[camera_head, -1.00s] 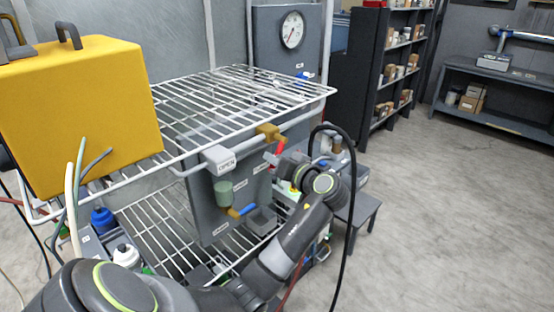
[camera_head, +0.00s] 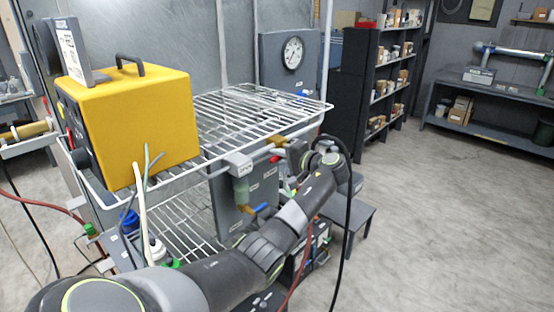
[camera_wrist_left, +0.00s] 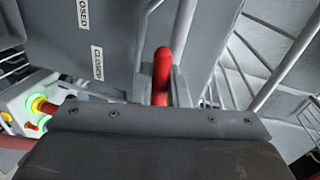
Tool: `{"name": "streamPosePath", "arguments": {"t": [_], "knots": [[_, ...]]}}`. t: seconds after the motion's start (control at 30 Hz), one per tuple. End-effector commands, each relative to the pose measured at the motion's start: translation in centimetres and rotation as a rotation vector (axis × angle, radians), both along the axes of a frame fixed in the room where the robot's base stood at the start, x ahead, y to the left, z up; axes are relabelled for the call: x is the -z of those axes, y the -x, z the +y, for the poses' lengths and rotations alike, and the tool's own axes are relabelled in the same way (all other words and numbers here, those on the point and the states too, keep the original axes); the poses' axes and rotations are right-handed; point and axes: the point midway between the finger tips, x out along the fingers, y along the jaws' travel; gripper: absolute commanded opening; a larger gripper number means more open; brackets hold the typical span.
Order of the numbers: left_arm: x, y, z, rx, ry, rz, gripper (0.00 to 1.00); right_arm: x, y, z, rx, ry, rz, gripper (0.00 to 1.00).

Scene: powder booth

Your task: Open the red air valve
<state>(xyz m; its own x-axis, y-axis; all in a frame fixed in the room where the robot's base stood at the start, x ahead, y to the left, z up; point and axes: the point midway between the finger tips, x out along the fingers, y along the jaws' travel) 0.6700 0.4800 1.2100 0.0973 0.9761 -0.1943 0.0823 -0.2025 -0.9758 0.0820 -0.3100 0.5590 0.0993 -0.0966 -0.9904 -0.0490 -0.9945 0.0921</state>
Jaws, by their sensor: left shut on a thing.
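In the left wrist view the red handle (camera_wrist_left: 162,72) stands upright between my left gripper's fingers (camera_wrist_left: 163,92). That gripper (camera_head: 288,155) is shut on the handle; in the head view its tips are small and partly hidden. Two white labels (camera_wrist_left: 97,62) sit on the grey panel left of the handle; one reads partly "OSED". My right gripper is not in view.
A wire-shelf cart (camera_head: 262,104) carries a yellow box (camera_head: 150,115). A blue handle (camera_head: 260,208) and greenish cup (camera_head: 241,190) hang below its rail. A black hose loops beside my left arm. A low grey stool (camera_head: 352,215) stands right; the floor beyond is clear.

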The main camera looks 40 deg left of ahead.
Motion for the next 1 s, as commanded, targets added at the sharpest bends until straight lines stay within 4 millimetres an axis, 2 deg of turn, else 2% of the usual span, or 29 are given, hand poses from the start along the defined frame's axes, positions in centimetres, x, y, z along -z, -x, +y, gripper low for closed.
{"name": "streamPosePath", "arguments": {"t": [0.2, 0.8, 0.83, 0.93, 1.0], "knots": [[-0.7, -0.1, 0.03, -0.003, -0.007, 0.08, 0.0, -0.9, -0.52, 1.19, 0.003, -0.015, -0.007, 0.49], [-0.8, -0.16, 0.06, -0.002, -0.012, 0.116, 0.0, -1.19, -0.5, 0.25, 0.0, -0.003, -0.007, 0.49], [-0.8, -0.16, 0.06, -0.002, -0.012, 0.116, 0.18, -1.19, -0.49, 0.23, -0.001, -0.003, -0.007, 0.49], [-0.78, -0.16, 0.05, -0.002, -0.012, 0.115, 0.31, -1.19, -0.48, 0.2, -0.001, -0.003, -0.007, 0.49], [-0.74, -0.16, 0.04, -0.002, -0.011, 0.115, 0.33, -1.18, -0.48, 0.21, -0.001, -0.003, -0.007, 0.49]]}}
